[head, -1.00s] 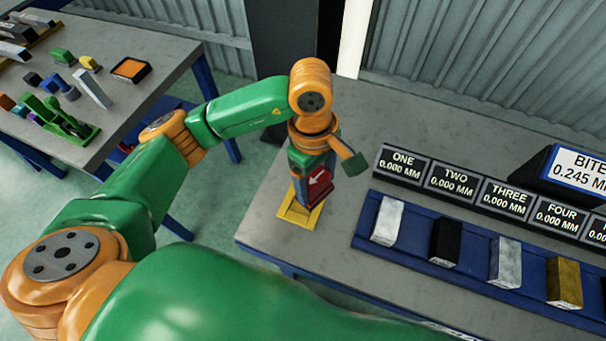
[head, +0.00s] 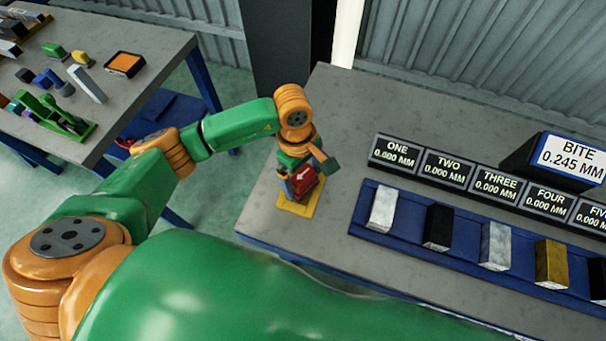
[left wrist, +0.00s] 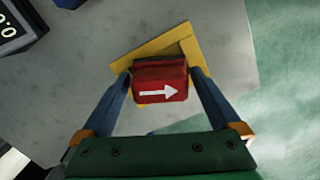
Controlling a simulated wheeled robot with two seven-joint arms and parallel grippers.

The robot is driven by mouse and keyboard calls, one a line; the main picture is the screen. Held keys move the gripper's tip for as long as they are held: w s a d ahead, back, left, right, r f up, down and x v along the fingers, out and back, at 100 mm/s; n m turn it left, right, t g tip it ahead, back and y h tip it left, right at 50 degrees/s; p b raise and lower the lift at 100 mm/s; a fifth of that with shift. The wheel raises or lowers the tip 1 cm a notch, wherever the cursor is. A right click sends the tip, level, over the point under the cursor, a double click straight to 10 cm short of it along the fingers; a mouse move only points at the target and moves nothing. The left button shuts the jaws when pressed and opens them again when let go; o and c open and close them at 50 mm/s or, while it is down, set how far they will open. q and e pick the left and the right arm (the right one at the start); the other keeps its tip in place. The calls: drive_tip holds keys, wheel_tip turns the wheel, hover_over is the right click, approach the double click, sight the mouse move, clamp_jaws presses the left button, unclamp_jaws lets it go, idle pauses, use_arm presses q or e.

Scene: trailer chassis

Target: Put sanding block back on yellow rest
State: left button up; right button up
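The sanding block (head: 304,181) is red with a white arrow on its face. My left gripper (head: 291,179) points down at the near left corner of the table and is shut on the block. In the left wrist view the block (left wrist: 160,82) sits between the two blue fingertips (left wrist: 160,76). The yellow rest (head: 292,209) lies flat on the table under the block; its yellow edges (left wrist: 150,50) show around the block in the left wrist view. I cannot tell whether the block touches the rest. My right gripper is not in view.
To the right, a blue rack (head: 368,218) holds several blocks, with labelled displays (head: 447,168) behind it and a larger BITE display (head: 571,160). A second table (head: 135,85) at left carries tools and small parts. Bare tabletop lies behind the rest.

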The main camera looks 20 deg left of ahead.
use_arm(q)
drive_tip(key=shift+r+p, duration=0.35)
drive_tip(key=shift+r, duration=0.2)
wheel_tip(320, 180, up, 12)
drive_tip(key=a+b, duration=0.1)
drive_tip(key=b, duration=0.1)
drive_tip(key=shift+w+f+b, duration=0.25)
drive_tip(key=shift+b, duration=0.1)
drive_tip(key=shift+a+f, duration=0.1)
